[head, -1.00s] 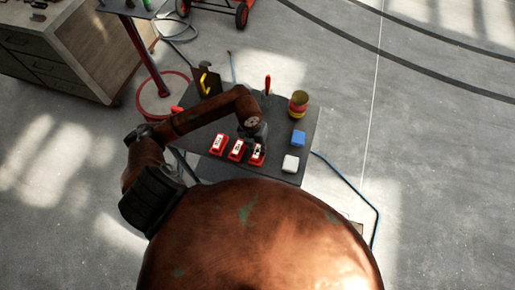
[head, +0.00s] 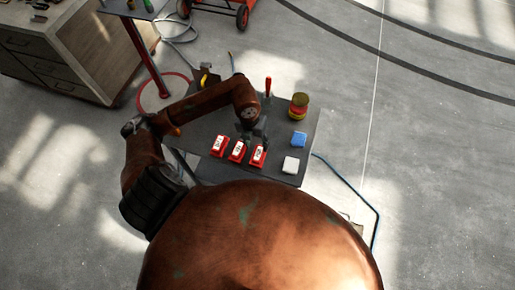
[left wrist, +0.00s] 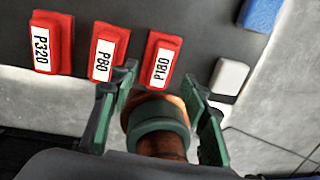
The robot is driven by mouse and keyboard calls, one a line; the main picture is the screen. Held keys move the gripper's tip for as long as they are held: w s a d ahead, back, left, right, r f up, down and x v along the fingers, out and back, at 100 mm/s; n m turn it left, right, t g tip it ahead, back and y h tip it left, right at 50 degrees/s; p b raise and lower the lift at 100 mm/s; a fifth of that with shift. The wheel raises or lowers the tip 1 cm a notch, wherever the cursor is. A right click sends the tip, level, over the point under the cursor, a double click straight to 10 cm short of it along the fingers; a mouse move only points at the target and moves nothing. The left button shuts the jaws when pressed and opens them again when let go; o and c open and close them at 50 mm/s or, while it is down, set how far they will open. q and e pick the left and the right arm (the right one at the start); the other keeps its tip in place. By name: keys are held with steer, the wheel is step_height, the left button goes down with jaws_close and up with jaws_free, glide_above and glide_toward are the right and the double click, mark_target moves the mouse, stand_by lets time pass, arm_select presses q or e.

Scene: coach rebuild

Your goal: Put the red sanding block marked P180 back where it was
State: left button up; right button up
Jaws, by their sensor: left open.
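In the head view the gripper (head: 253,134) hangs just behind that block. My right gripper is not in view.
A white block (head: 291,164), a blue block (head: 298,139) and a stack of round yellow and red things (head: 299,105) stand on the table's right side. A red-handled tool (head: 268,86) stands at the back. A cable runs along the floor at right.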

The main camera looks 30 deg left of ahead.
arm_select(q)
step_height(320, 180, up, 6)
steer(key=shift+s+a+r, duration=0.15)
steer(key=shift+a+r, duration=0.1)
steer(key=shift+a, duration=0.1)
